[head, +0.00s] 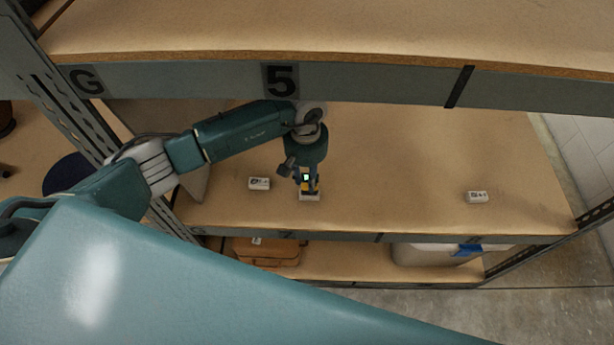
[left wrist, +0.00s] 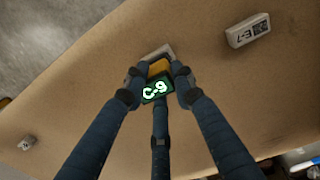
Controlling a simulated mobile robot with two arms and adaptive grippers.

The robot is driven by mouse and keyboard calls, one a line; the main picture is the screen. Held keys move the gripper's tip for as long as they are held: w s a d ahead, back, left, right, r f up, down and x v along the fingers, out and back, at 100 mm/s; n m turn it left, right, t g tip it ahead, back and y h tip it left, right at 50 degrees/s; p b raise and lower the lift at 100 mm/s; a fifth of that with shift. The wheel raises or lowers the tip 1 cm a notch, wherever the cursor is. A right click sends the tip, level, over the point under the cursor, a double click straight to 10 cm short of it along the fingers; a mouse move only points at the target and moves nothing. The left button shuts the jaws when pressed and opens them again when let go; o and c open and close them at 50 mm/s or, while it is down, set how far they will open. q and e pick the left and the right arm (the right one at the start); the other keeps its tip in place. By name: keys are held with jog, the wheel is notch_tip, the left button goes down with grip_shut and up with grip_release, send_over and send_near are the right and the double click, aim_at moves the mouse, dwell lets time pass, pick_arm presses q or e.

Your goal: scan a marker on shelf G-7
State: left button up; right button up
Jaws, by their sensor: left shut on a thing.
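My left gripper (head: 308,184) is shut on a yellow and dark scanner (head: 306,178), pointing down over the shelf board. In the left wrist view the scanner (left wrist: 157,91) has a lit green screen reading C-9. A white marker block (head: 310,197) is right below the scanner, partly hidden by it; whether they touch I cannot tell. A second marker (head: 259,183) lies just left of it. A third marker (head: 477,197) lies far to the right. In the left wrist view one marker (left wrist: 248,30) seems to read E-7. My right gripper is out of view.
The upper shelf edge carries the letter G (head: 87,81) and the number 5 (head: 281,81). A brown case (head: 266,252) and a pale bin (head: 425,255) sit on the level below. The board between the middle and right markers is clear.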

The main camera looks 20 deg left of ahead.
pick_arm(q)
jog(key=shift+r+p, duration=0.45)
jog(key=shift+r, duration=0.4)
jog(key=shift+r+p, duration=1)
jog(key=shift+r, duration=1.65)
jog(key=shift+f, duration=0.1)
